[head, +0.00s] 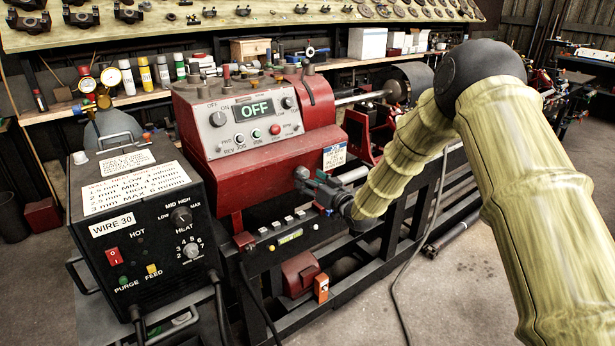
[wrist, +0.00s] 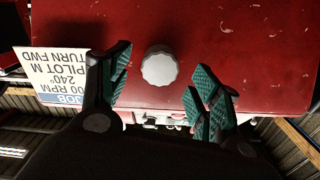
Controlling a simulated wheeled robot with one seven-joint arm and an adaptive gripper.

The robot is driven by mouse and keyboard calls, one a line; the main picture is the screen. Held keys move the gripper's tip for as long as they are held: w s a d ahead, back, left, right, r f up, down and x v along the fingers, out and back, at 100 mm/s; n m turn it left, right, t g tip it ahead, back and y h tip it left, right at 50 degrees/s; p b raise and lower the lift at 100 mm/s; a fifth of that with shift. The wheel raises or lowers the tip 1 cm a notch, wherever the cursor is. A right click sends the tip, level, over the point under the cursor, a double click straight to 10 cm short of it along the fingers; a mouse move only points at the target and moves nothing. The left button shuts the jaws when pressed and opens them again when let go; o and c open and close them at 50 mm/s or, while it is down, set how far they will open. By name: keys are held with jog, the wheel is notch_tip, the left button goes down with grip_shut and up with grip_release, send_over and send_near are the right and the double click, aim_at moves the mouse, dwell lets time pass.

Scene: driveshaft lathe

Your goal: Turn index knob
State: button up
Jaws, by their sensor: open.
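The index knob is a grey knob with a scalloped rim (wrist: 160,66), on the red face of the lathe headstock (head: 262,135). In the wrist view it sits between the fingers of my gripper (wrist: 164,78), with a gap on each side. The teal-padded fingers are spread and no contact shows. In the head view my gripper (head: 312,184) is at the front face of the headstock, and the grey knob (head: 301,173) shows at its tips, partly hidden. The headstock display (head: 253,110) reads OFF.
A job sign (wrist: 57,77) is beside the knob, upside down in the wrist view. A black wire feeder (head: 145,240) with switches and knobs stands left of the lathe. A row of small buttons (head: 290,222) runs below the headstock. Shelves of bottles and boxes are behind.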

jog(key=shift+x, duration=1)
jog(key=c, duration=1)
